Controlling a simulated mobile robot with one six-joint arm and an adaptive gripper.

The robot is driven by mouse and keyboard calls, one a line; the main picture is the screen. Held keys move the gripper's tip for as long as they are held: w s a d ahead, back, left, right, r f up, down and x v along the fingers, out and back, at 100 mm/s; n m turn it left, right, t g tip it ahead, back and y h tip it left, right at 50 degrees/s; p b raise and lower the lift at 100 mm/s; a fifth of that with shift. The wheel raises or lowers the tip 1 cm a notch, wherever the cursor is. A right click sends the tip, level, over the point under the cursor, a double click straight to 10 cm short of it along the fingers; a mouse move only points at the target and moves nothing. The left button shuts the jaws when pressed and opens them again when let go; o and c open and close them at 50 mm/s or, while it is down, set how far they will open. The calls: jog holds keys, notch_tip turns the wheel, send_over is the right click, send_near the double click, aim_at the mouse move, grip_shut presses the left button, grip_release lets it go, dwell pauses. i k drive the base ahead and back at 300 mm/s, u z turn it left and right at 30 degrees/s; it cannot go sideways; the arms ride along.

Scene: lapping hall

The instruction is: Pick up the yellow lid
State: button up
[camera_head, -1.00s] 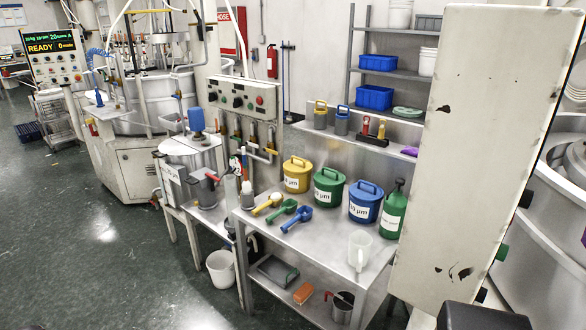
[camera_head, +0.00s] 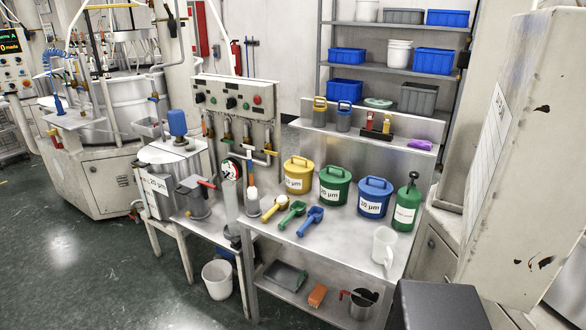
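The yellow lid (camera_head: 297,162), with a raised handle, sits on top of the yellow tub (camera_head: 298,180). The tub carries a white label and stands on the steel bench (camera_head: 345,238), at the left of a row with a green tub (camera_head: 334,186) and a blue tub (camera_head: 373,197). The lid looks closed on its tub. My gripper does not show in this view, so its state and its distance to the lid are not visible.
Yellow, green and blue scoops (camera_head: 294,216) lie in front of the tubs. A green bottle (camera_head: 406,206) and a clear jug (camera_head: 384,247) stand at the bench's right. A large pale cabinet (camera_head: 520,170) blocks the right side. Floor at left is open.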

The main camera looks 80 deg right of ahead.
aim_at(298, 164)
jog(key=i, duration=2.05)
jog(key=z, duration=0.15)
jog(key=k, duration=0.15)
jog(key=z, duration=2.9)
